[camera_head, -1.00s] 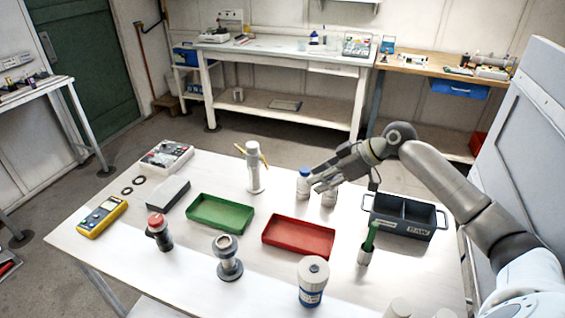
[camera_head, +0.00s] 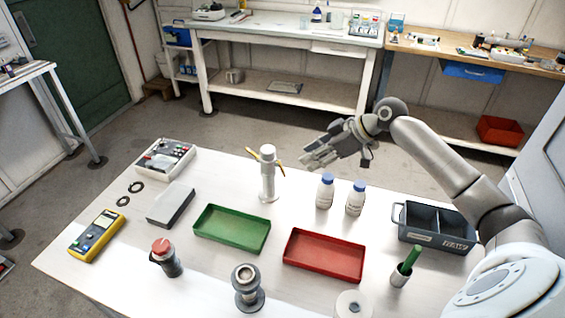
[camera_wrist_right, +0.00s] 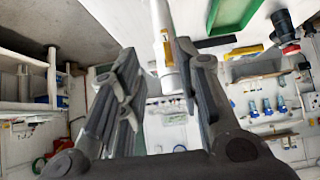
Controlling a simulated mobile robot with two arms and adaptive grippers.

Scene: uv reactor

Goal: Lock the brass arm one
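In the right wrist view, the column (camera_wrist_right: 164,32) and a brass piece (camera_wrist_right: 167,50) show beyond the spread fingers (camera_wrist_right: 158,75). My left gripper is not in view.
Two blue-capped bottles (camera_head: 325,193) stand right of the column. Green (camera_head: 231,243) and red (camera_head: 322,274) trays lie in front. A dark divided bin (camera_head: 432,243) stands at right, with a green-topped holder (camera_head: 400,276) before it. A grey box (camera_head: 170,205) lies left.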

